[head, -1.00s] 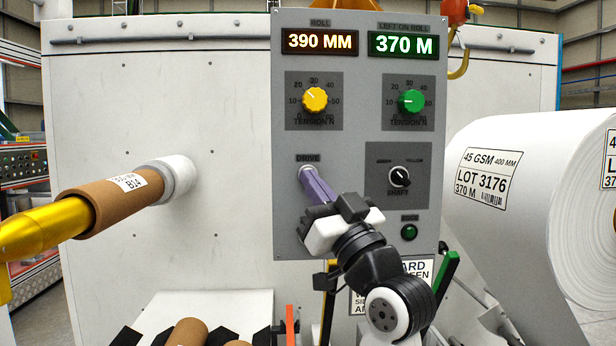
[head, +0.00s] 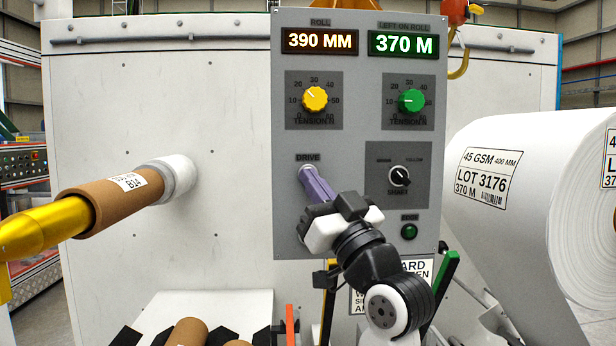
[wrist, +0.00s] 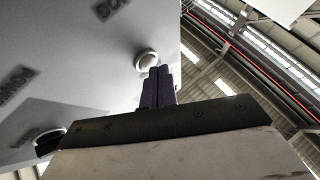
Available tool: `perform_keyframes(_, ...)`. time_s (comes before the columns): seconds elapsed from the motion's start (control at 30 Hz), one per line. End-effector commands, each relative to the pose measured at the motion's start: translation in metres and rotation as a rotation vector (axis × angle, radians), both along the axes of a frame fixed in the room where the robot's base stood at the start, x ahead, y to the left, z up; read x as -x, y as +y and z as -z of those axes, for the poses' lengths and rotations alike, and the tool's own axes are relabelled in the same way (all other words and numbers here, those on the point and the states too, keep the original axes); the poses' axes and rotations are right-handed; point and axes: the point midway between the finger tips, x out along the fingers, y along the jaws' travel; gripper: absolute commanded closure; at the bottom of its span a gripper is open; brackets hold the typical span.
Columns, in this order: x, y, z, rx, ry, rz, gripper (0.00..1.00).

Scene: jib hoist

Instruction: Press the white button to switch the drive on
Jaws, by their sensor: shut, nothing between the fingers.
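The white drive button (head: 305,170) sits on the grey control panel (head: 290,225), under the DRIVE label. My gripper (head: 311,176) is shut and empty, its purple fingers pointing at the button and covering part of it in the head view. In the wrist view the round white button (wrist: 146,58) shows just beyond the tips of the closed fingers (wrist: 157,72), which overlap its lower right edge. I cannot tell whether the tips touch it or whether it is pushed in.
To the right on the panel are a black shaft selector (head: 400,176) and a green light (head: 409,231). Yellow (head: 315,99) and green (head: 411,101) tension knobs are above. A cardboard core (head: 120,195) on a gold shaft is left; a large white roll (head: 520,200) is right.

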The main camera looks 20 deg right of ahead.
Motion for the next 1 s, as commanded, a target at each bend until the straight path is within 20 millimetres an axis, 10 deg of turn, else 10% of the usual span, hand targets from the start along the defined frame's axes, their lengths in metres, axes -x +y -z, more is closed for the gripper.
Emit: perform_keyframes(1.0, 0.005, 0.002, 0.001, 0.000, -0.001, 0.000, 1.00)
